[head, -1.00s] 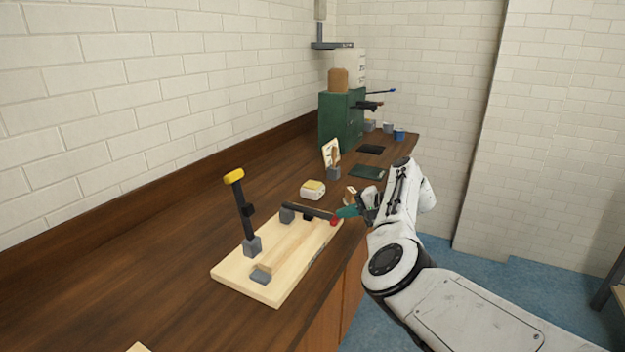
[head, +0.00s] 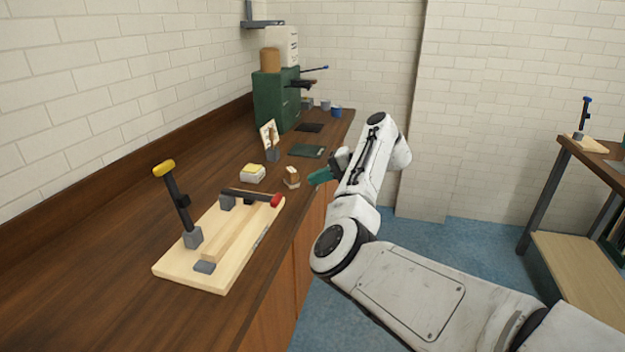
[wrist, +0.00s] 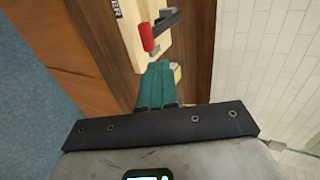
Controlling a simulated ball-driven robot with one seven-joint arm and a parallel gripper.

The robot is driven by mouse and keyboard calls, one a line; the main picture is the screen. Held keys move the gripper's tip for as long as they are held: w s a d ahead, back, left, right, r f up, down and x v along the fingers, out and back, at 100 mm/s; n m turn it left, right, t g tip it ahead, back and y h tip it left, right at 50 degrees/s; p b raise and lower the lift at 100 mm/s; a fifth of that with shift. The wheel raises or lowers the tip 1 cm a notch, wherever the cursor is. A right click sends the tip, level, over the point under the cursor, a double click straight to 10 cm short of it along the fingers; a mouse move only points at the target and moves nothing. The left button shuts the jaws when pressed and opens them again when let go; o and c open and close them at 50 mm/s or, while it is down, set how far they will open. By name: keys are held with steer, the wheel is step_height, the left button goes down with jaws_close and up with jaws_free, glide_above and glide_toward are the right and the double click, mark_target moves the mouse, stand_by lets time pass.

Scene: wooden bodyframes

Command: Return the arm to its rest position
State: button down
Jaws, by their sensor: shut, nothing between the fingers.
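My gripper (head: 321,176) has teal fingers and is shut with nothing between them. In the head view it hangs at the counter's front edge, right of the wooden board (head: 172,272) and apart from it. In the wrist view my gripper (wrist: 156,84) points toward the board (wrist: 130,30) and a red-tipped lever (wrist: 147,36). In the head view the red-tipped lever (head: 252,195) lies across toward the front edge. A yellow-tipped lever (head: 177,196) stands up, slightly tilted. My white arm reaches in from the lower right.
The brown counter (head: 100,235) runs along the left wall. A yellow-topped white block (head: 253,174), a small wooden-and-white item (head: 291,177) and a green pad (head: 307,150) lie near my gripper. A green machine (head: 275,100) stands farther back. Blue floor (head: 445,245) is open between counter and right table (head: 590,165).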

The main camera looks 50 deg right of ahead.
stand_by(0.5)
steer(key=s+a+f+n+g+h, duration=0.1)
steer(key=s+a+f+n+g, duration=0.1)
steer(key=s+a+f, duration=0.4)
steer(key=s+a+f+n+g+h, duration=0.1)
steer(key=s+a+f+g, duration=0.15)
steer(key=f, duration=0.45)
steer(key=s+a+f+n+g+h, duration=0.1)
steer(key=s+a+f+n+g, duration=0.15)
steer(key=s+f, duration=0.35)
steer(key=s+a+f+n+g, duration=0.1)
steer(key=s+a+f+n, duration=0.2)
steer(key=s+a, duration=0.7)
steer(key=s+a+f+n+g+h, duration=0.1)
steer(key=s+a+f+n, duration=0.3)
steer(key=s+a, duration=0.5)
steer(key=a+n+g, duration=0.1)
steer(key=a, duration=0.3)
steer(key=shift+s+a+g, duration=0.3)
steer(key=shift+s+a, duration=0.05)
